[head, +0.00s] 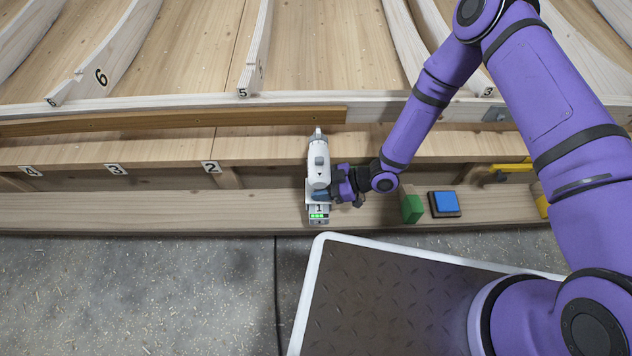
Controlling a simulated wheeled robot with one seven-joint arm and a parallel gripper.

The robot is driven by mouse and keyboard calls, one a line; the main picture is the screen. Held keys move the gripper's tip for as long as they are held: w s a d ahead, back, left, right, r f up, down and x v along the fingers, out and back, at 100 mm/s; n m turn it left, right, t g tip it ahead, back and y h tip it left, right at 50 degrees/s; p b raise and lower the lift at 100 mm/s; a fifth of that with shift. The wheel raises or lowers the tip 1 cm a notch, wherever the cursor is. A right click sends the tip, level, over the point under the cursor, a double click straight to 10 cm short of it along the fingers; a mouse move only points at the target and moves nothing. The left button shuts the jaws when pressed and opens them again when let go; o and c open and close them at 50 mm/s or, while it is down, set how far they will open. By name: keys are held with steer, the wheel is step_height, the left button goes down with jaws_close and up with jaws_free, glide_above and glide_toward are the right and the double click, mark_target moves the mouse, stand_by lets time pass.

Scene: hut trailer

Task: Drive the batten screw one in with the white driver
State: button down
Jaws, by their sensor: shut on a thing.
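The white driver (318,165) is held in my gripper (334,190), which is shut on its grip from the right. The driver points away from me, with its nose at the near edge of the brown batten (180,120), close to the batten's right end. Green lights show on the driver's base. I cannot tell whether its tip touches the batten or a screw. Small dark specks along the batten may be screw heads, but they are too small to tell. Batten screw one is not clearly visible.
Plates numbered 2 (211,167), 3 (116,169) and 4 (31,171) line the lower ledge. A green block (411,208), a blue block on a dark base (445,203) and a yellow tool (510,167) lie to the right. Curved ribs (258,45) stand behind the batten.

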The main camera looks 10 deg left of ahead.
steer(key=s+d, duration=0.2)
steer(key=d, duration=0.4)
steer(key=shift+d, duration=0.3)
steer(key=shift+s, duration=0.1)
stand_by(1.0)
